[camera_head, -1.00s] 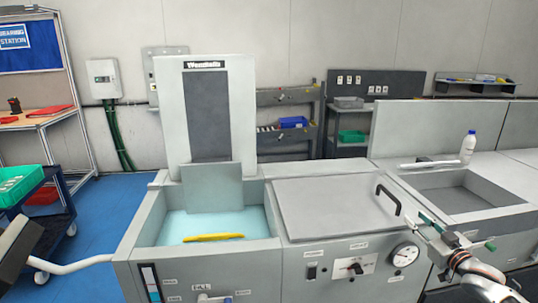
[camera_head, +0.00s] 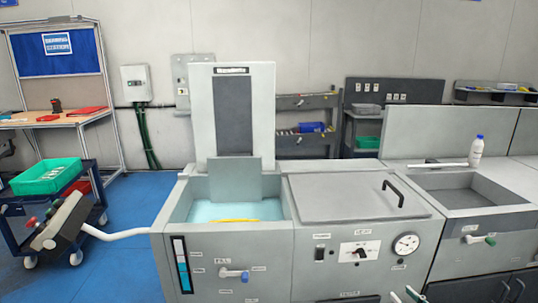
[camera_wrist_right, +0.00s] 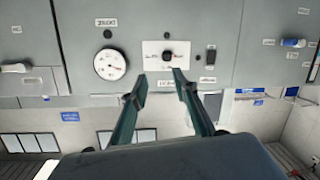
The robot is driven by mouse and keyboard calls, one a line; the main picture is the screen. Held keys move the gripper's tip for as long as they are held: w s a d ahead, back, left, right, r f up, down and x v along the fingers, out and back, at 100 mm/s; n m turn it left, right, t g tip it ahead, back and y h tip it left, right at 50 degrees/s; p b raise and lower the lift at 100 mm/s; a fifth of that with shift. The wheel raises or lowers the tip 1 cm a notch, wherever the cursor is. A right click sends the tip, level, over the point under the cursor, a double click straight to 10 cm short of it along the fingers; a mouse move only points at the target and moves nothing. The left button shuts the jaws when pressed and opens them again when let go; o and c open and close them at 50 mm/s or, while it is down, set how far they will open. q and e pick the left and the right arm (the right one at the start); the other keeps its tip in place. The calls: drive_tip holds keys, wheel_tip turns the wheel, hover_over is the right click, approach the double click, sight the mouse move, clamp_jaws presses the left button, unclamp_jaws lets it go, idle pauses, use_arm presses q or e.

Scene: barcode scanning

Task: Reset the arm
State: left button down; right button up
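My right gripper (camera_head: 407,295) shows only by its fingertips at the bottom edge of the head view, in front of the grey machine (camera_head: 240,262). In the right wrist view my right gripper (camera_wrist_right: 160,80) has its two dark green fingers spread apart with nothing between them. That view is turned over; the machine's round gauge (camera_wrist_right: 110,64) and black knob (camera_wrist_right: 168,55) appear beyond the fingertips. The gripper looks apart from the panel. My left gripper is in neither view.
The machine has an open basin (camera_head: 212,211) with a yellow thing (camera_head: 235,220) inside, and a closed lid (camera_head: 345,198) with a black handle (camera_head: 393,192). A sink (camera_head: 468,193) and white bottle (camera_head: 476,150) are right. A control box (camera_head: 58,222) juts out left, near a cart (camera_head: 90,208).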

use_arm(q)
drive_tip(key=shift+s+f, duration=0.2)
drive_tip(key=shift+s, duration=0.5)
use_arm(e)
drive_tip(key=s+a+f+g, duration=0.1)
drive_tip(key=s+a+f, duration=0.3)
drive_tip(key=s+a, duration=0.3)
drive_tip(key=s+a+f+g, duration=0.2)
drive_tip(key=s+a+f, duration=0.2)
drive_tip(key=s+a, duration=0.3)
drive_tip(key=s+a+f+g, duration=0.1)
drive_tip(key=s+a+f, duration=0.3)
drive_tip(key=s+a, duration=0.4)
drive_tip(key=s, duration=0.6)
drive_tip(key=shift+f+n+g+y, duration=0.3)
drive_tip(key=shift+f+y, duration=0.05)
drive_tip(key=shift+y, duration=0.05)
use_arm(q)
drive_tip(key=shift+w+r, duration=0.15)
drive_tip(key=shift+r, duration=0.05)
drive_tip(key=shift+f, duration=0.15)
